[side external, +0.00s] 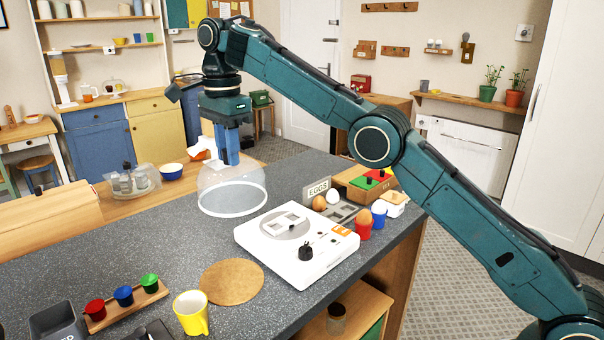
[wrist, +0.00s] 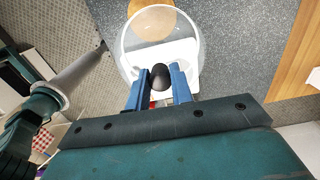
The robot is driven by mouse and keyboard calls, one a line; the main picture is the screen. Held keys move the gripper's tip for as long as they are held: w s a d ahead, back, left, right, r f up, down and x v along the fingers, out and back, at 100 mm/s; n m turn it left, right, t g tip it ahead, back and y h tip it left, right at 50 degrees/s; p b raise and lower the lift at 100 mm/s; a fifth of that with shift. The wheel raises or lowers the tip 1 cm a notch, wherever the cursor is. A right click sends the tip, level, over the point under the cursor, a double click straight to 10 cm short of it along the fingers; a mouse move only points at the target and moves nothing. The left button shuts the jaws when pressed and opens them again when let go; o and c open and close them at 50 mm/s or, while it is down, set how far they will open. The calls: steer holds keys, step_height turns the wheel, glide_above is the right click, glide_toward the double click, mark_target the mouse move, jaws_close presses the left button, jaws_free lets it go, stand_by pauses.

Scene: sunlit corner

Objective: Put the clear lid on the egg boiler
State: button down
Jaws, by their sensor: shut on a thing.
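My gripper (side external: 227,162) has its blue fingers shut on the dark knob (wrist: 160,77) of the clear lid (side external: 232,190). The lid is a clear dome with a pale rim, held roughly level, open side down. In the wrist view the lid (wrist: 150,42) hangs from the fingers. The egg boiler (side external: 320,250) is a white, low box with a round plate on top and a black dial. It stands uncovered on the counter, right of and nearer than the lid in the side view. The gap under the lid is hard to judge. The wrist view shows the boiler (wrist: 183,53) partly behind the lid.
On the grey counter (side external: 150,245), a round cork mat (side external: 231,282) and yellow mug (side external: 191,313) stand in front of the boiler. Egg cups (side external: 364,230), an EGGS sign (side external: 317,190) and a wooden box (side external: 365,182) crowd its right and back.

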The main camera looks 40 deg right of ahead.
steer(key=d+f, duration=0.2)
steer(key=d, duration=0.5)
steer(key=w+d+f, duration=0.1)
steer(key=d+f, duration=0.2)
steer(key=d, duration=0.5)
steer(key=shift+w, duration=0.25)
steer(key=shift+f, duration=0.2)
step_height(320, 180, down, 8)
steer(key=shift+r, duration=0.15)
steer(key=shift+f, duration=0.55)
stand_by(2.2)
steer(key=c, duration=0.7)
jaws_free()
steer(key=shift+o, duration=0.2)
steer(key=shift+r, duration=0.15)
step_height(320, 180, up, 8)
stand_by(0.9)
